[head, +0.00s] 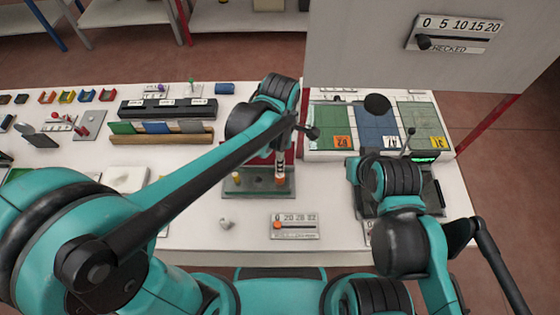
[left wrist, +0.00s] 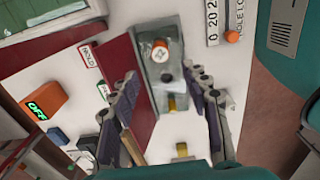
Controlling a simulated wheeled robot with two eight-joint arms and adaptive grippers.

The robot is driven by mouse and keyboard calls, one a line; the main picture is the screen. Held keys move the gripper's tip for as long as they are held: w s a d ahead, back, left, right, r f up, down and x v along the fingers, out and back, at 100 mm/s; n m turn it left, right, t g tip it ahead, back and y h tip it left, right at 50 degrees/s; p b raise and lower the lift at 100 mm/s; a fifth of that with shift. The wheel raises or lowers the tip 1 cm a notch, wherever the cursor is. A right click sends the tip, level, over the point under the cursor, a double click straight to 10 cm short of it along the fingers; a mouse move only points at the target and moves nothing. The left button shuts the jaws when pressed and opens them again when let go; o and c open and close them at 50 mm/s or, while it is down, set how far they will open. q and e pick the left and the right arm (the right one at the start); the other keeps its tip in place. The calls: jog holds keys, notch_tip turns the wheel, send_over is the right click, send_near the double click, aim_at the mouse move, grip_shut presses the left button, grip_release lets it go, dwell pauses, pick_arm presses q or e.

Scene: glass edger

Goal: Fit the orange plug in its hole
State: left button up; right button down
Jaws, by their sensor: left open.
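The plug (head: 280,169) is a small upright white and orange cylinder at the right end of a grey-green block (head: 258,188). In the left wrist view the plug (left wrist: 161,50) shows an orange rim and a number on its top, over the grey block (left wrist: 177,70). I cannot tell whether it sits in a hole. My left gripper (left wrist: 163,110) is open, its fingers spread on either side of the block's length. The plug lies beyond the fingertips, apart from them. In the head view my left arm partly covers this spot. My right gripper is hidden behind its own wrist.
A yellow peg (head: 237,177) stands at the block's left end. A dark red panel (left wrist: 120,75) rises beside the block. A plate with an orange slider (head: 295,226) lies in front. Green and blue panels (head: 375,128) lie at the back right.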

pick_arm(q)
jog(key=s+a+r+m+t, duration=0.2)
jog(key=a+r+m+t, duration=0.1)
jog(key=a+m, duration=0.6)
jog(key=s+a+r+m+t, duration=0.3)
jog(key=a+m+t, duration=0.1)
jog(key=a+m, duration=0.4)
jog(key=shift+a+m, duration=0.4)
jog(key=shift+m, duration=0.1)
jog(key=shift+s, duration=0.1)
